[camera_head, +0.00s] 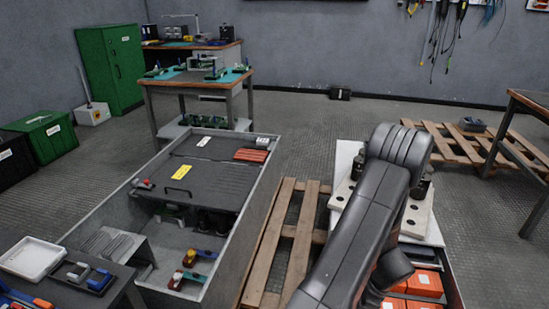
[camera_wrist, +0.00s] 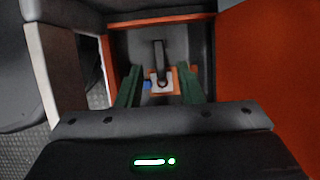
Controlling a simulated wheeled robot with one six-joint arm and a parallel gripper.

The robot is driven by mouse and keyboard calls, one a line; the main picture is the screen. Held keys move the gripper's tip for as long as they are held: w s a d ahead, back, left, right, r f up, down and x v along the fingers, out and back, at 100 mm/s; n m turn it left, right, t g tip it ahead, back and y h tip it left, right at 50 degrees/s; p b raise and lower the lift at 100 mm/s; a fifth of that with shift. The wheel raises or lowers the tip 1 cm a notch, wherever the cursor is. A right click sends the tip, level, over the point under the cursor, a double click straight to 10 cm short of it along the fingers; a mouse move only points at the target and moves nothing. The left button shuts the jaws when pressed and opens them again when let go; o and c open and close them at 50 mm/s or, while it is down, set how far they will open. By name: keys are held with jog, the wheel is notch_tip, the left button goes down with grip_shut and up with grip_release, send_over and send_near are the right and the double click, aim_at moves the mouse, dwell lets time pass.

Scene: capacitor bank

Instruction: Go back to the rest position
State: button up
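My gripper (camera_wrist: 159,80) shows in the wrist view as two green fingers set well apart, open, with a visible gap between them. Beyond and between them is a dark narrow part (camera_wrist: 160,57) on a white and orange piece, inside a grey recess with orange edges. I see no contact between the fingers and it. In the head view my arm reaches forward over the right-hand crate, and my gripper is hidden behind it.
A wooden pallet (camera_head: 276,242) lies left of my arm, beside a large grey open cabinet (camera_head: 246,231). An orange panel (camera_wrist: 268,75) stands close right of my gripper.

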jog(key=x, duration=0.3)
jog(key=shift+b, duration=0.35)
jog(key=shift+r+n, duration=0.1)
jog(key=shift+n, duration=0.2)
